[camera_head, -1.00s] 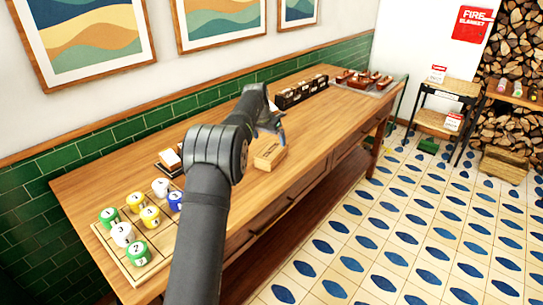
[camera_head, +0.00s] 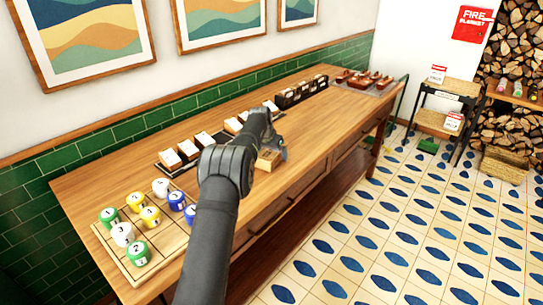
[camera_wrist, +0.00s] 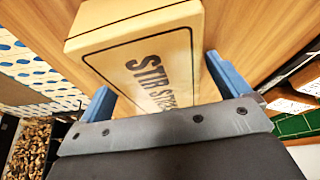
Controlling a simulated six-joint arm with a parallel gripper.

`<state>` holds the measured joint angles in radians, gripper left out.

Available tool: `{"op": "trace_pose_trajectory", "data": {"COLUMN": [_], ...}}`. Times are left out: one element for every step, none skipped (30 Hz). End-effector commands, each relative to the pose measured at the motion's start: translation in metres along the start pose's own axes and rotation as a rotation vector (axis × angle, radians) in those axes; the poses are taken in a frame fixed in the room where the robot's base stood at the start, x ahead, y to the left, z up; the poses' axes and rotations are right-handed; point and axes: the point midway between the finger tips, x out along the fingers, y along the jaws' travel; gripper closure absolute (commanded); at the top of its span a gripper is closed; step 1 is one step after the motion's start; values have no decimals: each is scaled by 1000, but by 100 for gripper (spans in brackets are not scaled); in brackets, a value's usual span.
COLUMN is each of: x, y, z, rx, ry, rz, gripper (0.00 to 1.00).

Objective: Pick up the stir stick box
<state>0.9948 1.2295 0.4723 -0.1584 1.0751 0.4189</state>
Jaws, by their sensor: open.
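The stir stick box (camera_head: 265,163) is a light tan box lying on the wooden counter, partly hidden behind my arm in the head view. In the wrist view the stir stick box (camera_wrist: 150,55) is large and close, with a black border and dark "STIR STICKS" lettering partly cut off by my gripper body. My gripper (camera_wrist: 165,85) is open, with one blue finger on each side of the box. The right finger looks very near the box's side; I cannot tell whether it touches. In the head view my gripper (camera_head: 279,147) is down at the box.
A wooden board (camera_head: 157,259) with several numbered coloured cups is at the near left of the counter (camera_head: 330,125). A dark tray with several white-topped blocks (camera_head: 188,150) lies behind my arm. Dark boxes (camera_head: 300,92) stand farther back. The counter's front right is clear.

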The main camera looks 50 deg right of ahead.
Motion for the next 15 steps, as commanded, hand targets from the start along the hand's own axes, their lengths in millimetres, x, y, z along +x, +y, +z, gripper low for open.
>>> {"op": "trace_pose_trajectory", "data": {"x": [0, 0, 0, 0, 0, 0, 0, 0, 0, 0, 0, 0, 0, 0, -1], "y": [0, 0, 0, 0, 0, 0, 0, 0, 0, 0, 0, 0, 0, 0, 0], "z": [0, 0, 0, 0, 0, 0, 0, 0, 0, 0, 0, 0, 0, 0, 0], "rx": [0, 0, 0, 0, 0, 0, 0, 0, 0, 0, 0, 0, 0, 0, 0], "ry": [0, 0, 0, 0, 0, -1, -1, -1, -1, 0, 0, 0, 0, 0, 0], "rz": [0, 0, 0, 0, 0, 0, 0, 0, 0, 0, 0, 0, 0, 0, 0], "gripper": [6, 10, 18, 24, 30, 38, 44, 50, 57, 58, 58, 58, 58, 58, 58]}}
